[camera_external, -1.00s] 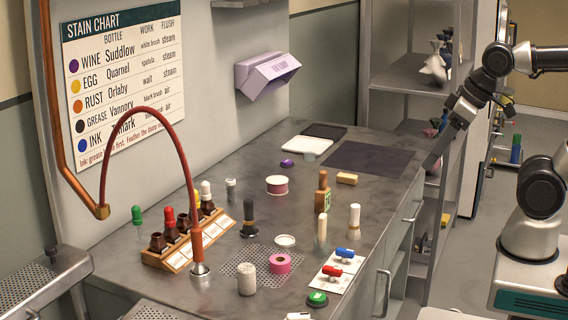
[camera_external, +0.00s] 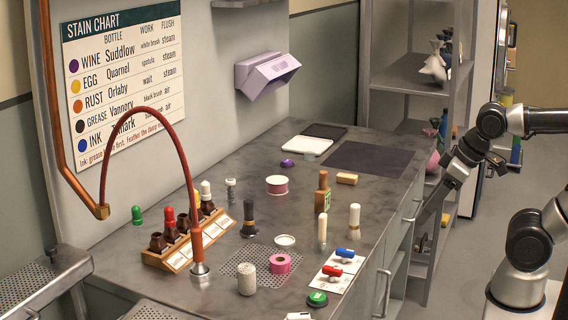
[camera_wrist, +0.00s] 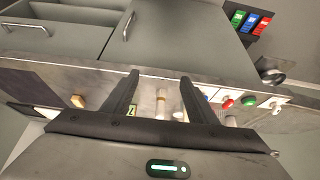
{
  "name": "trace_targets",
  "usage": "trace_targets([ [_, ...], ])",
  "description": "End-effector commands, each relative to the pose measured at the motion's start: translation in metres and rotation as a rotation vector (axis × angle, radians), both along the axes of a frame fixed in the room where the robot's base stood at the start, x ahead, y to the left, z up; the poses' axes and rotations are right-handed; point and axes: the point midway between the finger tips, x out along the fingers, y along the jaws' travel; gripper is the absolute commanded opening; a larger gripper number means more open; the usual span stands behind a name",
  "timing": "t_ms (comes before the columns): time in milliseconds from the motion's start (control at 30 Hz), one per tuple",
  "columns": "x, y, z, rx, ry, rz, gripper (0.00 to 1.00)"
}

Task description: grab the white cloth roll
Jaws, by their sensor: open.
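A cream cylinder (camera_external: 354,220) also stands upright near the bench's right edge. My gripper (camera_external: 428,212) is off the bench's right side, apart from all of these. In the wrist view my gripper (camera_wrist: 160,76) is open and empty, with a pale cylinder (camera_wrist: 161,102) seen beyond, between the fingers.
Bottles, a brown bottle (camera_external: 322,190), a red-and-blue valve plate (camera_external: 336,270) and a green button (camera_external: 317,298) crowd the bench. A red hose (camera_external: 150,112) arches over its left part. Cabinet handles (camera_external: 383,293) jut from its side. The dark mat (camera_external: 366,158) is clear.

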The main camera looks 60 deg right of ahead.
Motion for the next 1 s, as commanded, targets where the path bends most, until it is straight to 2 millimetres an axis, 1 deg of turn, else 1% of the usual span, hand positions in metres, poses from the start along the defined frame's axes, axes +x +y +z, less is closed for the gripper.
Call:
trace_targets([
  [300, 0.000, 0.000, -0.001, 0.000, 0.000, 0.000, 0.53],
  [333, 0.000, 0.000, -0.001, 0.000, 0.000, 0.000, 0.50],
  [533, 0.000, 0.000, -0.001, 0.000, 0.000, 0.000, 0.50],
  [600, 0.003, 0.001, 0.004, 0.001, 0.003, 0.003, 0.50],
  [667, 0.009, 0.004, 0.015, 0.003, 0.013, 0.009, 0.50],
  [767, 0.032, 0.014, 0.048, 0.010, 0.044, 0.030, 0.50],
  [800, 0.046, 0.020, 0.064, 0.013, 0.064, 0.042, 0.50],
  [867, 0.070, 0.033, 0.089, 0.017, 0.096, 0.060, 0.50],
  [900, 0.088, 0.042, 0.104, 0.018, 0.118, 0.074, 0.50],
  [967, 0.114, 0.059, 0.123, 0.021, 0.151, 0.092, 0.50],
  [1000, 0.131, 0.070, 0.134, 0.021, 0.174, 0.105, 0.50],
])
